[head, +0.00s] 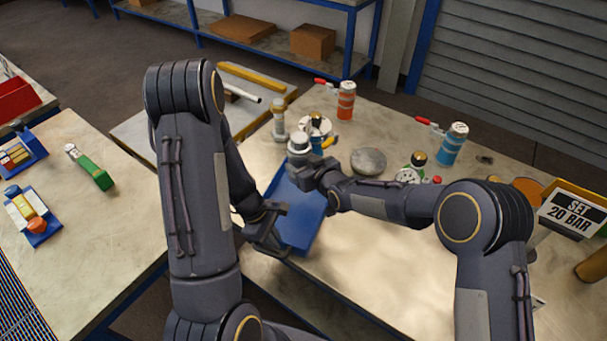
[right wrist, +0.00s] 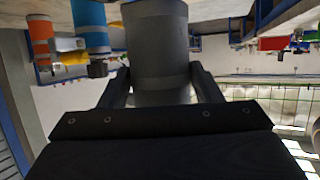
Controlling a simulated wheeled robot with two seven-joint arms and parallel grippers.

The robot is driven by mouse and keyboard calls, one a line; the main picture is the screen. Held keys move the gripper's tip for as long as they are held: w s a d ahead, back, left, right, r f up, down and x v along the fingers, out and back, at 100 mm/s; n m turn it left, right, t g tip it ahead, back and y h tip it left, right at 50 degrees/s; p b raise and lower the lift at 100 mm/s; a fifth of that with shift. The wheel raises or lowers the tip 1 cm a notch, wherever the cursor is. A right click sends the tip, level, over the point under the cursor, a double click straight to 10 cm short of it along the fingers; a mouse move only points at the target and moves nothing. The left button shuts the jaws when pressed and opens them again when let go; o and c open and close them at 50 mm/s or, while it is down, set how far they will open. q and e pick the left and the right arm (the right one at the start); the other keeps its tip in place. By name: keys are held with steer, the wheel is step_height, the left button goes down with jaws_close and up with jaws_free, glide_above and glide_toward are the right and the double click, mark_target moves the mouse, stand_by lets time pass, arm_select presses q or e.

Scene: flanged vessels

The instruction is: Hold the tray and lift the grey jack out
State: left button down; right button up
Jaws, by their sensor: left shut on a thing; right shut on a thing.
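The blue tray (head: 306,222) lies at the near left edge of the main table in the head view. My left gripper (head: 279,228) is shut on the tray's near left rim. The grey jack (head: 298,144), a grey cylinder with a pale top, is at the tray's far end. My right gripper (head: 302,165) is shut on the jack; its two fingers flank the grey body (right wrist: 157,50) in the right wrist view. My right gripper hides the jack's lower part, so I cannot tell whether it touches the tray.
Behind the jack stand a pale fitting (head: 278,118), a white flanged part (head: 316,125) and an orange cylinder (head: 346,100). A grey disc (head: 368,160) and a blue cylinder (head: 452,145) are further right. A "SET 20 BAR" sign (head: 572,213) stands at the right. The table's near middle is clear.

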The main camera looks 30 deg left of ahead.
stand_by(0.3)
arm_select(q)
steer(key=c, duration=1.5)
jaws_free()
steer(key=v, duration=1.2)
steer(key=shift+d, duration=0.1)
steer(key=shift+s, duration=0.1)
